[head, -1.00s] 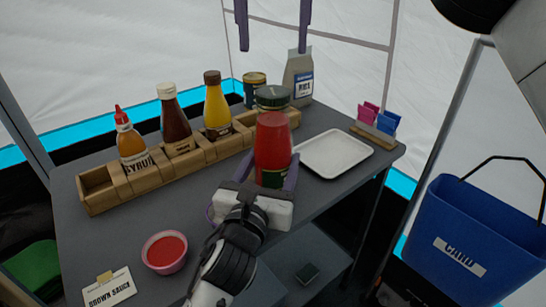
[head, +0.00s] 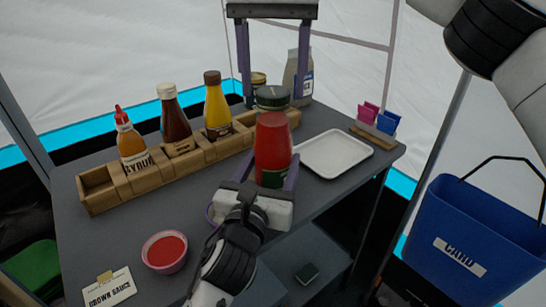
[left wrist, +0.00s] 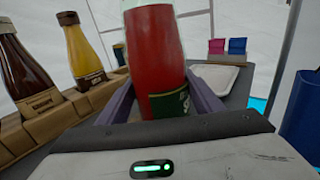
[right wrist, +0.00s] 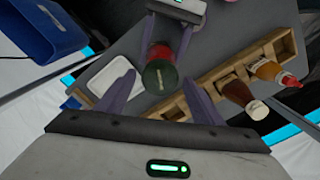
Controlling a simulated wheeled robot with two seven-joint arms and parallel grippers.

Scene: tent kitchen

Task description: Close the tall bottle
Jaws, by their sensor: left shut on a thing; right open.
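In the right wrist view the cap (right wrist: 160,76) lies between the open fingers.
A wooden rack (head: 85,190) with syrup, brown and yellow bottles stands left and behind. A white tray (head: 335,154) lies right of the bottle. A pink bowl (head: 165,268) of red sauce is front left.

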